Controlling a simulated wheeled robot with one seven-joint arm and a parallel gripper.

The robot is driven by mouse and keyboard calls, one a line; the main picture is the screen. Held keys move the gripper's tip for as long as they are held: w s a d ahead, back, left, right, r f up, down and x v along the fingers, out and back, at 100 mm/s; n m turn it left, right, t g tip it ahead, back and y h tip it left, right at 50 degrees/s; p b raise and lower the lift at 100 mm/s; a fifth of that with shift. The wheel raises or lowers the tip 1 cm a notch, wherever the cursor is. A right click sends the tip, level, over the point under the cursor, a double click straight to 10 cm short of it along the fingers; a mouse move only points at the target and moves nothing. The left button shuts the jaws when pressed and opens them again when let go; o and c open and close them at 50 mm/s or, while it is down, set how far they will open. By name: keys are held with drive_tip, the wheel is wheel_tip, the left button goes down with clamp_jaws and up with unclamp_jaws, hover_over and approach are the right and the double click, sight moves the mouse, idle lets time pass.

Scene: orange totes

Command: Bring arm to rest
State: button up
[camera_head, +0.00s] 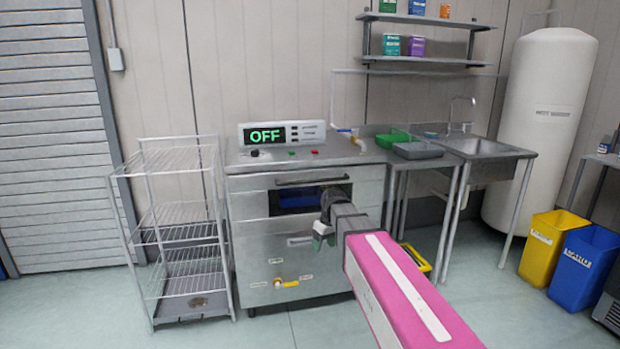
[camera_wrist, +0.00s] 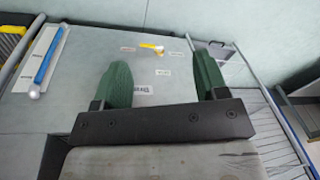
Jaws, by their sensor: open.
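My gripper (camera_wrist: 162,84) shows in the wrist view with two green fingertips spread apart and nothing between them. In the head view my gripper (camera_head: 320,236) is at the end of my pink arm, in front of the steel machine (camera_head: 256,215). The arm reaches forward from the lower right. In the wrist view the machine's front (camera_wrist: 100,60) lies beyond the fingers, with a yellow valve handle and small labels. I cannot tell the exact gap between the fingers and the machine. The display (camera_head: 283,134) on top of the machine reads OFF.
A wire shelf rack (camera_head: 170,225) stands left of the machine. A sink table (camera_head: 500,150) is to the right, with a green tray (camera_head: 398,135). A yellow bin (camera_head: 548,245) and blue bin (camera_head: 585,268) stand at the far right. Floor at the left front is clear.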

drive_tip(key=s+d+f+m+h, duration=0.1)
drive_tip(key=s+d+f+m, duration=0.6)
drive_tip(key=s+d+f, duration=0.6)
drive_tip(key=s, duration=0.3)
drive_tip(key=shift+s+d+f+m+h, duration=0.2)
drive_tip(key=shift+d+m+h, duration=0.1)
drive_tip(key=shift+d+h, duration=0.1)
